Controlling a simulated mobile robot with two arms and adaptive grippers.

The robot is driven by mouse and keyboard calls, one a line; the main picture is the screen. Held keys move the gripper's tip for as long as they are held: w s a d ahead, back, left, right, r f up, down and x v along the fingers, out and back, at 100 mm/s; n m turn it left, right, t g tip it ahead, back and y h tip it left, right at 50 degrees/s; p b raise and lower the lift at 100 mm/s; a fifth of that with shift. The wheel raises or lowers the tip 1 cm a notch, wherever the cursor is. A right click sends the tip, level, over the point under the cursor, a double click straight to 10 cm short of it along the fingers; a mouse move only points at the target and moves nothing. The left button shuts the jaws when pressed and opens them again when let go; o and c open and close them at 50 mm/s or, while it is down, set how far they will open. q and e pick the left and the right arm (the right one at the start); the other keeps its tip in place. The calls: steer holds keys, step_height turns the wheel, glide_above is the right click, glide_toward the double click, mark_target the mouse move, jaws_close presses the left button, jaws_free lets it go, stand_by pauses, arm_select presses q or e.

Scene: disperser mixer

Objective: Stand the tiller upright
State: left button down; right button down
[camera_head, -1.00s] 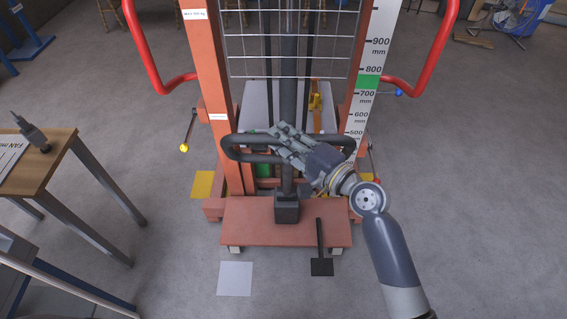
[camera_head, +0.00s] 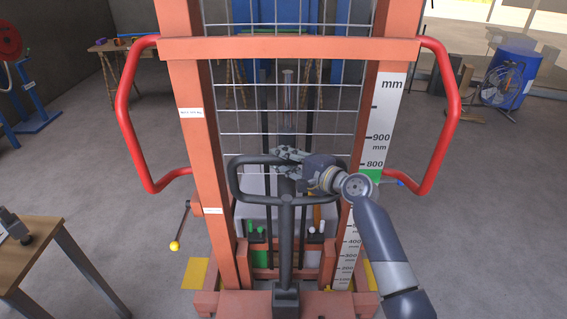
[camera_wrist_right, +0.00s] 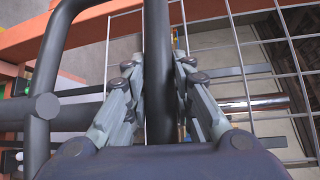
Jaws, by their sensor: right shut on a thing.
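The black tiller (camera_head: 286,240) has a shaft rising from a block on the stacker's base plate and a closed loop handle on top. In the head view its shaft runs nearly vertical in front of the mast; any remaining lean toward me is hard to judge. My right gripper (camera_head: 284,163) is shut on the top bar of the loop. In the right wrist view the bar (camera_wrist_right: 158,75) passes between the two fingers of the right gripper (camera_wrist_right: 158,65), and a side of the loop lies at left. My left gripper is not in view.
The orange stacker mast (camera_head: 190,130) with wire mesh stands close behind the handle. Red side handles (camera_head: 128,110) stick out on both sides. A wooden table (camera_head: 55,262) is at the lower left. A blue drum (camera_head: 515,75) stands at back right.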

steer(key=shift+w+d+r, duration=0.1)
steer(key=shift+w+r, duration=0.05)
steer(key=shift+r, duration=0.25)
steer(key=shift+w+r, duration=0.1)
steer(key=shift+r, duration=0.05)
steer(key=c, duration=1.6)
jaws_free()
steer(key=shift+o, duration=1.2)
steer(key=shift+w, duration=0.1)
steer(key=shift+w+f, duration=0.15)
steer(key=shift+f, duration=0.25)
steer(key=shift+s+d, duration=0.25)
steer(key=shift+s, duration=0.15)
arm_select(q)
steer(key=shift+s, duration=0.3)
arm_select(e)
steer(key=v, duration=1.1)
